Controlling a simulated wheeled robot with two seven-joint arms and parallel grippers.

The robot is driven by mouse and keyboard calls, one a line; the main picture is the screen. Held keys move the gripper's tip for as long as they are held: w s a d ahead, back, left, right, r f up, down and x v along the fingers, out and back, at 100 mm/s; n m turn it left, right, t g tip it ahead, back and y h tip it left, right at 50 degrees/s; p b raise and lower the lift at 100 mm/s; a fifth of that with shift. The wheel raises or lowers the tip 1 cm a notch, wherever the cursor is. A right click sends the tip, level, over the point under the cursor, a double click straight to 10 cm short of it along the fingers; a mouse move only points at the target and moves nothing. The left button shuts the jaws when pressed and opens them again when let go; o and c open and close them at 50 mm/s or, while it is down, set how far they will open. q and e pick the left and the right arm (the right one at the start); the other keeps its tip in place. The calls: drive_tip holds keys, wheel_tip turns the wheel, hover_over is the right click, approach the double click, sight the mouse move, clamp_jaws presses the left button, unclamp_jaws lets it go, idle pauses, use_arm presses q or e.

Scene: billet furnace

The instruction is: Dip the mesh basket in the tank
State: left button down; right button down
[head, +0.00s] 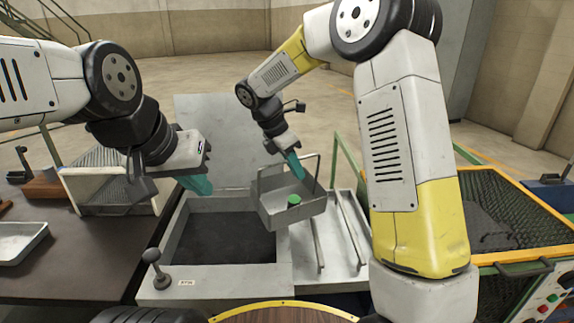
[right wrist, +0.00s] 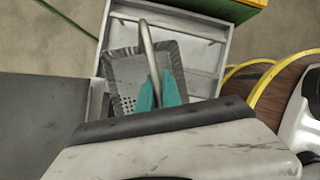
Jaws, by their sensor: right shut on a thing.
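The grey mesh basket (head: 275,210) hangs from my right gripper (head: 298,172), above the rack side just right of the tank opening. It looks slightly tilted, and a small green part (head: 293,200) shows in it. In the right wrist view the teal fingers (right wrist: 161,92) are shut on the basket's bar handle (right wrist: 149,45), with the perforated basket (right wrist: 128,72) below. The tank (head: 172,240) is a pale box with a dark surface inside and a raised lid (head: 215,120) behind. My left gripper (head: 198,186) is over the tank's back left; its finger gap cannot be made out.
A ribbed draining tray (head: 335,245) adjoins the tank on the right. A knobbed lever (head: 153,258) stands at the tank's front left corner. A dark bench (head: 70,265) with a white tray (head: 18,240) is at left. A yellow-rimmed mesh bin (head: 515,215) is at right.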

drive_tip(key=d+f, duration=0.1)
drive_tip(key=d, duration=1.1)
drive_tip(key=shift+w+d, duration=0.25)
idle(0.6)
